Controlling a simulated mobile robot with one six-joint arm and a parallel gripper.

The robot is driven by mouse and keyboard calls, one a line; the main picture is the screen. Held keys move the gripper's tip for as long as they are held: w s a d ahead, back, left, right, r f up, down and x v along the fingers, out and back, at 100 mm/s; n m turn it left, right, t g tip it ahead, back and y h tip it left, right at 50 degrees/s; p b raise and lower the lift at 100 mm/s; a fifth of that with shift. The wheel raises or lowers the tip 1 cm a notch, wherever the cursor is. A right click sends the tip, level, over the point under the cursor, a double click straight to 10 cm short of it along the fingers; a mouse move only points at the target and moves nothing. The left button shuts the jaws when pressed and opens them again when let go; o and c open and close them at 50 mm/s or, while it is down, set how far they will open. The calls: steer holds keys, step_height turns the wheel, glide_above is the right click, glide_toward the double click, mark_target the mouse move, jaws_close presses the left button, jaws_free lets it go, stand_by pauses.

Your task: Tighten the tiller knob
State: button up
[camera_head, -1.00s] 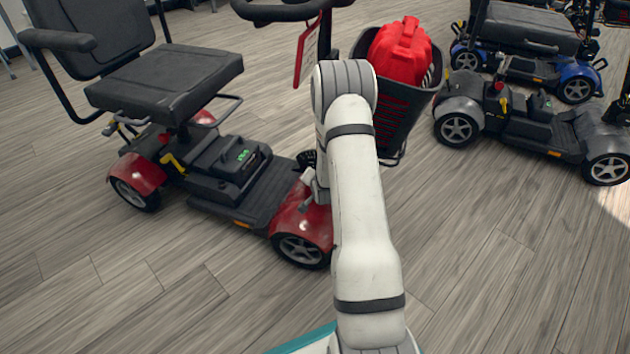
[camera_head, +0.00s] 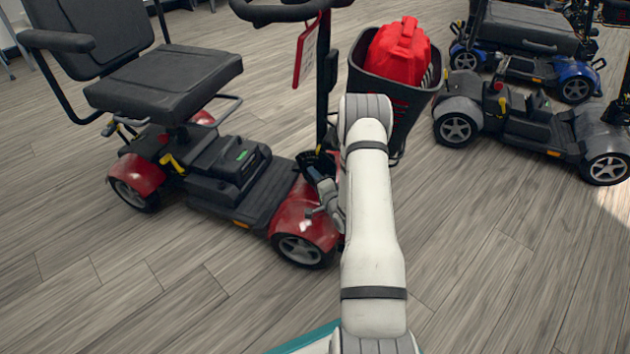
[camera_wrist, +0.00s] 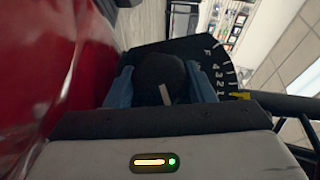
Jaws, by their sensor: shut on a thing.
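The tiller knob (camera_wrist: 160,72) is black and rounded, with a light line on it. In the wrist view it sits between the two blue fingers of my gripper (camera_wrist: 160,85), which are shut on it. A black dial plate (camera_wrist: 212,62) behind it carries white marks, an F and numbers; a yellow mark (camera_wrist: 240,95) lies at its lower right. In the head view my gripper (camera_head: 318,174) is at the foot of the tiller (camera_head: 323,95) of the red scooter (camera_head: 300,215), partly hidden by my arm. The knob is too hidden to make out there.
The scooter's black seat (camera_head: 165,78) is at left. A dark basket (camera_head: 395,95) with a red bag (camera_head: 400,52) hangs just behind my arm. A grey scooter (camera_head: 520,120) and a blue one (camera_head: 575,85) stand at right. The floor in front is clear.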

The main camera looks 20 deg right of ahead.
steer(key=shift+d+f+m+t, duration=0.1)
steer(key=shift+m+t, duration=0.2)
stand_by(0.4)
steer(key=o, duration=1)
steer(key=shift+s+d+r+p, duration=0.15)
steer(key=shift+s+p, duration=0.65)
steer(key=shift+s, duration=1.2)
steer(key=shift+s+r+p, duration=0.2)
steer(key=shift+s+p, duration=0.55)
steer(key=shift+s, duration=1.2)
